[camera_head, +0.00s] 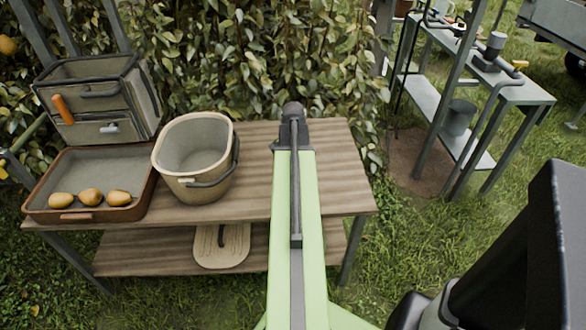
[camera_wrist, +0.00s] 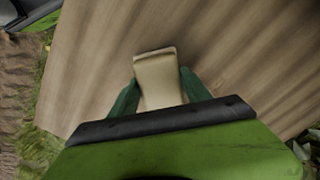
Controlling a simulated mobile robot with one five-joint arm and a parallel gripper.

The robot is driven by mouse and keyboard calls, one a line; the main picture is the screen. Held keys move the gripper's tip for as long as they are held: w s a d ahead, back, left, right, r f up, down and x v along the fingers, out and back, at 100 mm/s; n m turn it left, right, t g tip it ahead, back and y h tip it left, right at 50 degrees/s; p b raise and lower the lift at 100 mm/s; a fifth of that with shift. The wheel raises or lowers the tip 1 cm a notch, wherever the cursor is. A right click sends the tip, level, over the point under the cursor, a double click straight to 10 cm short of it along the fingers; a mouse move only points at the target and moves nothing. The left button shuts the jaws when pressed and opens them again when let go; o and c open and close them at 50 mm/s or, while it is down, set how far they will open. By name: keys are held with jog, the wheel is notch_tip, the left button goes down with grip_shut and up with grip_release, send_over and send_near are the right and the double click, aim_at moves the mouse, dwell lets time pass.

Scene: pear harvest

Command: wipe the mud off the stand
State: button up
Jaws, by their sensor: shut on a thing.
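The wooden stand (camera_head: 255,190) has a slatted top and a lower shelf; its top fills much of the wrist view (camera_wrist: 230,50). No distinct mud patch can be made out on the parts I see. In the wrist view my gripper (camera_wrist: 157,92) is shut on a beige pad (camera_wrist: 160,72), perhaps a folded cloth or sponge, between its green fingers. The pad is over the boards; I cannot tell whether it touches them. In the head view my arm reaches across the stand's right half and hides the gripper and pad.
On the stand's left are a tray (camera_head: 142,192) with three yellow pears (camera_head: 91,196), a beige bucket (camera_head: 182,187) and a grey caddy (camera_head: 144,82). A beige lid-like board (camera_head: 222,258) lies on the lower shelf. A metal bench (camera_head: 527,92) stands right. Leafy foliage (camera_head: 220,60) is behind.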

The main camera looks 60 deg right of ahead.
jog(key=shift+s+a+f, duration=0.1)
jog(key=shift+s+a, duration=0.45)
jog(key=shift+a, duration=0.2)
jog(key=shift+w+a, duration=0.4)
jog(key=shift+w, duration=0.25)
jog(key=shift+w+a, duration=0.4)
jog(key=shift+w, duration=0.25)
jog(key=shift+w+d, duration=0.5)
jog(key=shift+d, duration=0.25)
jog(key=shift+w+d, duration=0.5)
jog(key=shift+d, duration=0.2)
jog(key=shift+w+d, duration=1)
jog(key=shift+d, duration=0.45)
jog(key=shift+w+d, duration=1.05)
jog(key=shift+d, duration=0.35)
jog(key=shift+w+d, duration=1)
jog(key=shift+d, duration=0.45)
jog(key=shift+a+f, duration=0.1)
jog(key=shift+s+a, duration=0.55)
jog(key=shift+a, duration=0.2)
jog(key=shift+s+a, duration=0.55)
jog(key=shift+a, duration=0.15)
jog(key=shift+s+a, duration=1)
jog(key=shift+a, duration=0.4)
jog(key=shift+s+a, duration=1.05)
jog(key=shift+a, duration=0.4)
jog(key=shift+s+a, duration=1)
jog(key=shift+a, duration=0.4)
